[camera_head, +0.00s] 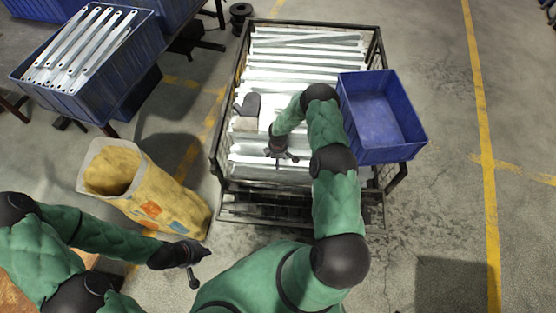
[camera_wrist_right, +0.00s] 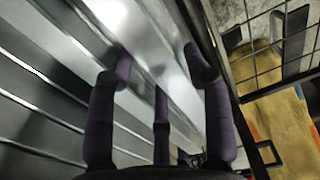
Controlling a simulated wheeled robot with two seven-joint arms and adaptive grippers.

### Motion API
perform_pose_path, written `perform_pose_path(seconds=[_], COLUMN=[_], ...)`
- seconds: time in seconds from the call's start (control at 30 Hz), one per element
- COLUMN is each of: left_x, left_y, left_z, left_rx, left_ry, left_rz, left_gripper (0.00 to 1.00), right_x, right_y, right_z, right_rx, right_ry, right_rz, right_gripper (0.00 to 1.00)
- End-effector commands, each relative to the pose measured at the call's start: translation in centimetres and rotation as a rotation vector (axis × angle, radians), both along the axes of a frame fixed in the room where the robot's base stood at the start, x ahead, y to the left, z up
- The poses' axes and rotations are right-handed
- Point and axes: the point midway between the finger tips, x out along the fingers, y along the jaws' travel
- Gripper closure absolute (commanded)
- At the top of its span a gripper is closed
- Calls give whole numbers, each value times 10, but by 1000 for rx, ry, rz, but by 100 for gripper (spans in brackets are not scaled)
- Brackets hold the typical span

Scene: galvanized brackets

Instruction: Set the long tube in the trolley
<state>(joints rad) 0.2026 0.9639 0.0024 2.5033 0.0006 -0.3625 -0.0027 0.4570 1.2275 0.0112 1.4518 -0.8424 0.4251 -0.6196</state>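The trolley (camera_head: 383,75) is a dark-framed mesh cart filled with long shiny metal pieces (camera_head: 300,75) lying crosswise. I cannot tell which piece, if any, is the long tube. My right gripper (camera_head: 281,158) is over the near half of the trolley, fingers pointing down and spread. In the right wrist view its fingers (camera_wrist_right: 160,95) stand apart over bright metal (camera_wrist_right: 135,40), with nothing clearly held; contact cannot be judged. My left gripper (camera_head: 200,268) is low, left of the trolley, its fingers apart and empty.
A blue bin (camera_head: 418,139) sits at the trolley's right side. A dark grey rounded object (camera_head: 250,103) lies on the metal pieces. A yellow sack (camera_head: 160,196) stands left of the trolley. A blue crate (camera_head: 62,101) of flat bars is at upper left. The floor at right is clear.

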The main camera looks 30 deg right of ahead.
Motion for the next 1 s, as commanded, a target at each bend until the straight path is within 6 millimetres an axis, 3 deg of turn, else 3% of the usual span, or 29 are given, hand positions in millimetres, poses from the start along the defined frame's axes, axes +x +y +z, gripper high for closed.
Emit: perform_pose_path(seconds=[0.47,1.0], left_x=[0,0], left_y=[0,0], left_z=[6,42], left_rx=[0,0], left_ry=[0,0], left_rz=[0,0], left_gripper=[100,100], right_x=[0,0], right_y=[0,0], right_z=[5,104], right_rx=[0,-1], right_ry=[0,-1], right_rz=[0,0], right_gripper=[34,34])
